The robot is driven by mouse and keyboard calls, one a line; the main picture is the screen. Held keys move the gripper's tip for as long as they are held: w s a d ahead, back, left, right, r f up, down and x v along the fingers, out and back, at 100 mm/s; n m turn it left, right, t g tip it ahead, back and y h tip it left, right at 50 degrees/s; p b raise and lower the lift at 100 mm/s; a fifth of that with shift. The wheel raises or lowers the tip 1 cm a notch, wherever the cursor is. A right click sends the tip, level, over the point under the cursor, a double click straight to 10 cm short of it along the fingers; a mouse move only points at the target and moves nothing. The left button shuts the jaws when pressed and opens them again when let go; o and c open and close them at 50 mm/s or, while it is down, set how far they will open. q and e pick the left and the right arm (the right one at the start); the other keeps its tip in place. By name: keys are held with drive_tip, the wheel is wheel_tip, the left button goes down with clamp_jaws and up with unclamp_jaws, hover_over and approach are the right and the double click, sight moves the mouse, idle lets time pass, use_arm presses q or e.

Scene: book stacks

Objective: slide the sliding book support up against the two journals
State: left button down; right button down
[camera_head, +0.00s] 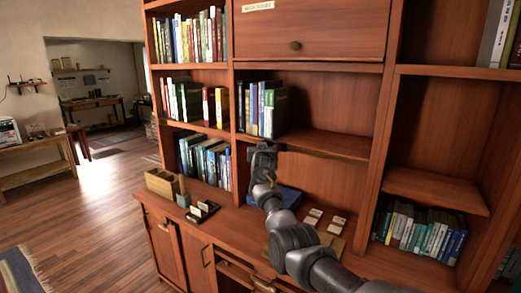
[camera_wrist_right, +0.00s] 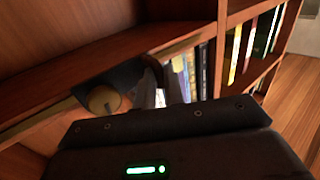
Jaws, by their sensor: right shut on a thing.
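My right gripper (camera_head: 264,148) is at the front edge of the middle shelf, just below a row of upright books (camera_head: 262,108). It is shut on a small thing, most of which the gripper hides. In the right wrist view, a dark piece with a round brass knob (camera_wrist_right: 105,99) sits at the shelf edge by the fingers; it looks like the sliding book support. Books (camera_wrist_right: 190,75) stand close beyond the fingers. I cannot tell which of them are the two journals, or whether the support touches them. My left gripper is not in view.
The shelf (camera_head: 330,143) right of the books is bare. Below, the counter holds a blue book (camera_head: 287,196), small cards (camera_head: 313,216) and a wooden box (camera_head: 161,183). A closed drawer front (camera_head: 310,28) is above. An upright divider stands left of the books.

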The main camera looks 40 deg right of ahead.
drive_tip(key=c, duration=1.5)
unclamp_jaws()
drive_tip(key=shift+r, duration=0.2)
drive_tip(key=shift+d, duration=0.1)
drive_tip(key=shift+f, duration=0.1)
drive_tip(key=b+v, duration=0.2)
drive_tip(key=v, duration=0.9)
drive_tip(key=shift+b, duration=0.3)
drive_tip(key=shift+w, duration=0.1)
